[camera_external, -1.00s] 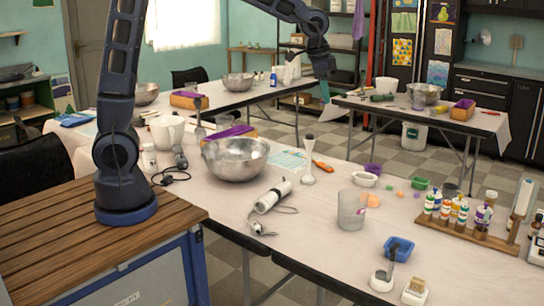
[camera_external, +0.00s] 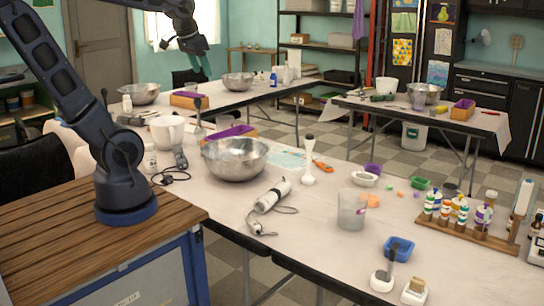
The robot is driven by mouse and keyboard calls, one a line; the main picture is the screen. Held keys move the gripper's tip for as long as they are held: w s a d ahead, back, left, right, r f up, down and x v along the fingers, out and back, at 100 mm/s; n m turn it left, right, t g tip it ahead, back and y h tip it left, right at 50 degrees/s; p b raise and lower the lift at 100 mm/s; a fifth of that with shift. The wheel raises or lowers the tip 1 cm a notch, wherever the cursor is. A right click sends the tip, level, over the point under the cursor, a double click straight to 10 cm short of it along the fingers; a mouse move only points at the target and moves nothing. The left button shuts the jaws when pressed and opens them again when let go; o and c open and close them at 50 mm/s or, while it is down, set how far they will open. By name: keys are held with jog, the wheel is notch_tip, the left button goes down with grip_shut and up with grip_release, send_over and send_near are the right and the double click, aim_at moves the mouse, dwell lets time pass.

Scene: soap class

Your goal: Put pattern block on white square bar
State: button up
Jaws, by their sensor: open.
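A small tan block (camera_external: 417,285) with a ridged-looking top sits on a white squarish bar (camera_external: 412,298) at the near edge of the front table. I take it for the pattern block, but it is too small to be sure. Another white bar (camera_external: 381,282) lies just to its left, with a dark-handled tool (camera_external: 390,262) standing on or against it. My gripper (camera_external: 203,72) is open, with teal fingers. It is high at the upper left, far from these pieces, and nothing shows between its fingers.
A blue tub (camera_external: 399,248) stands behind the white bars. A clear beaker (camera_external: 351,211), a white hand blender (camera_external: 271,196) with its cord, a metal bowl (camera_external: 235,159) and a wooden rack of bottles (camera_external: 468,235) stand on the front table.

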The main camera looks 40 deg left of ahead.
jog(key=s+a+f+n, duration=0.2)
jog(key=s+a, duration=0.2)
jog(key=s, duration=0.2)
jog(key=shift+s+a+f, duration=0.15)
jog(key=shift+s+f, duration=0.05)
jog(key=shift+s, duration=0.1)
dwell(0.9)
